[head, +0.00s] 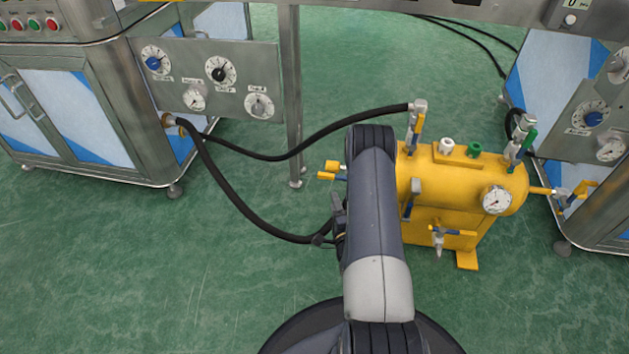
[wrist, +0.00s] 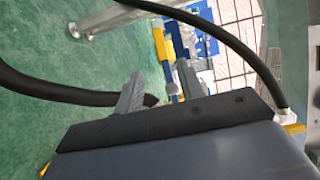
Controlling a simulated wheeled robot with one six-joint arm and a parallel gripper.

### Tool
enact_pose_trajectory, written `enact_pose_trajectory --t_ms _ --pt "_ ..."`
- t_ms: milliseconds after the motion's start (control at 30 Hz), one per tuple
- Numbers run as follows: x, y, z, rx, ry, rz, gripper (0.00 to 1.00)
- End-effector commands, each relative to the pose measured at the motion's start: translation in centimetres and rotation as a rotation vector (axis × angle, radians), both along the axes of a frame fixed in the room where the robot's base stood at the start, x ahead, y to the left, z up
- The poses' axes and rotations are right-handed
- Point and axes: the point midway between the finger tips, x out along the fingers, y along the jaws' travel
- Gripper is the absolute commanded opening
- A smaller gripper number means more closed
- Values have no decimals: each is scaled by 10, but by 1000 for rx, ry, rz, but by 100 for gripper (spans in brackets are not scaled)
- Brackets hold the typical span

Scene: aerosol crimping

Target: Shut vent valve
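The yellow tank (head: 450,205) stands right of centre and carries several small valves. No readable label shows which is the vent valve. My gripper (wrist: 160,84) is largely hidden behind my arm in the head view. In the wrist view its two grey fingers are apart, with a yellow bar (wrist: 160,43) and a small blue piece (wrist: 171,82) just beyond and between them. I cannot tell whether the fingers touch these parts.
Black hoses (head: 245,215) run from the left cabinet (head: 80,110) toward the tank, close to my gripper. A black hose (wrist: 225,40) also crosses the wrist view. A metal post (head: 291,100) stands behind. Green floor is clear at the lower left.

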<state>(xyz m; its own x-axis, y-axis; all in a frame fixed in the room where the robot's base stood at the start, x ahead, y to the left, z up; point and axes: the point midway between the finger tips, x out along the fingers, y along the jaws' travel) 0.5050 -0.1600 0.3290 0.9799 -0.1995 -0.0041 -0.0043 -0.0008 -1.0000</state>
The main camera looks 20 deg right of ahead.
Motion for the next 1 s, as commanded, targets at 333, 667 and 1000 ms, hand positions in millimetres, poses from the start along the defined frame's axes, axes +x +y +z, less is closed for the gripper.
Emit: enact_pose_trajectory --t_ms 333,667,1000 --pt "49 -10 -1 -1 -11 2 37" --pt "98 -20 -1 0 -7 0 37" --pt "105 -22 0 1 -3 -1 37"
